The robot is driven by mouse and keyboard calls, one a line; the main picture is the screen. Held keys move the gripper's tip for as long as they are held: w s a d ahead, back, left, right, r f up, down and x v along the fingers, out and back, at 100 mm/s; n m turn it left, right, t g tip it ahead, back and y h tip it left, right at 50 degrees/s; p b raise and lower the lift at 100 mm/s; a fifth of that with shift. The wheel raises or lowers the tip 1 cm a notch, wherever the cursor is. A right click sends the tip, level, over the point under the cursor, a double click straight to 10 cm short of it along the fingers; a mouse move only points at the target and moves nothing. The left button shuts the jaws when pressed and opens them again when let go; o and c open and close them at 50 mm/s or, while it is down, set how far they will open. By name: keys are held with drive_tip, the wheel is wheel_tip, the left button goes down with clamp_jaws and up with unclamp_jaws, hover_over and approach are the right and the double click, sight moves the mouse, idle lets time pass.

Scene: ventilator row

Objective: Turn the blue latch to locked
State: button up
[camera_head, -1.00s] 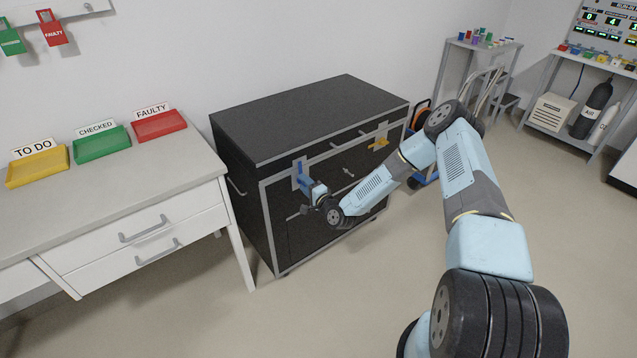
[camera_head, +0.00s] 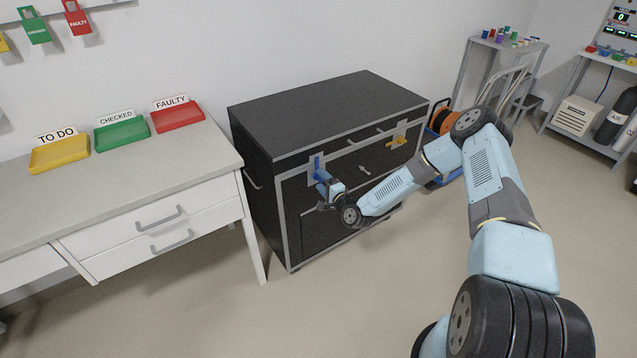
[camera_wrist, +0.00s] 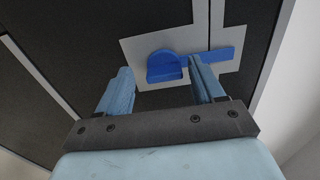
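The blue latch (camera_head: 318,163) is on a light metal plate on the front of the black case (camera_head: 300,115). In the wrist view, the latch (camera_wrist: 165,66) has a rounded base, and its flat lever points right, across a dark seam in the plate. In the head view, the lever stands roughly upright. My gripper (camera_head: 325,183) is at the latch. In the wrist view, my gripper (camera_wrist: 160,70) is open, with one finger left of the rounded base and one right of it, in front of the lever. I cannot tell whether either finger touches it.
A yellow latch (camera_head: 397,141) sits further right on the case. A white table (camera_head: 190,155) with yellow, green and red trays stands close on the left. The floor in front is clear.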

drive_tip(key=v, duration=1.3)
drive_tip(key=shift+s+d, duration=0.2)
drive_tip(key=shift+s, duration=0.1)
